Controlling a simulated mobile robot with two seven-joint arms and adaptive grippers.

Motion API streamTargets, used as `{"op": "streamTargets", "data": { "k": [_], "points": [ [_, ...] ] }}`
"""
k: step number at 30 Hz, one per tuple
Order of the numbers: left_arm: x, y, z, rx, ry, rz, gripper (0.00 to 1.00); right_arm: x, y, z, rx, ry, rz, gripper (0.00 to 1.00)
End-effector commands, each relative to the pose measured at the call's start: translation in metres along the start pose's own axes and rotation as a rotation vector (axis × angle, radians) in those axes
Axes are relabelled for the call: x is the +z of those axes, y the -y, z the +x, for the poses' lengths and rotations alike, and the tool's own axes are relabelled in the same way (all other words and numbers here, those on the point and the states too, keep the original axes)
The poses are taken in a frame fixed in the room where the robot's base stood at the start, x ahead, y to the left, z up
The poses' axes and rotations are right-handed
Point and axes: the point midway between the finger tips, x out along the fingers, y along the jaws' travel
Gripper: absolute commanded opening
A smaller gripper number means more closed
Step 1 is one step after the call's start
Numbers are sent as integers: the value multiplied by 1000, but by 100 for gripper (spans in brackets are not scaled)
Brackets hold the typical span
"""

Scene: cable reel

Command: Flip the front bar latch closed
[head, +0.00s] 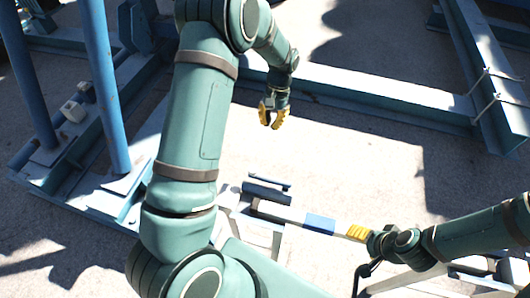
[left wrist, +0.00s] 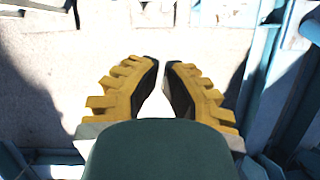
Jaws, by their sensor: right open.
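A light bar with a blue band (head: 320,224) and a dark far end lies low in the middle of the head view. A short dark blue piece with a thin rod (head: 268,190) sits just behind its far end. I cannot tell which part is the latch. My right gripper (head: 358,233) has yellow fingers at the bar's right end; contact is unclear. It is open. My left gripper (head: 273,119) hangs over the bare ground beyond the bar, apart from it. In the left wrist view its fingertips (left wrist: 163,64) are apart with nothing between them.
My left arm crosses the middle of the head view and hides part of the frame. Blue posts (head: 107,90) stand at the left. A long blue beam (head: 370,92) runs across the back. Sunlit concrete (head: 350,160) between beam and bar is clear.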

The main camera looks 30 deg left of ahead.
Motion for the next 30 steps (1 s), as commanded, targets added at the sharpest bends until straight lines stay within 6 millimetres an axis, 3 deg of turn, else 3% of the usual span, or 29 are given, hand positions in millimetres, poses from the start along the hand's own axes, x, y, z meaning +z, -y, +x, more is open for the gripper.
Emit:
{"op": "streamTargets", "data": {
  "k": [11,26,30],
  "points": [
    [0,0,9,0,1,0,0,0,0,0,0,0,0,71],
    [1,0,100,0,4,-1,0,0,0,-2,0,0,0,71],
    [18,0,108,1,2,0,0,-1,2,-6,-1,0,0,71]
  ]
}}
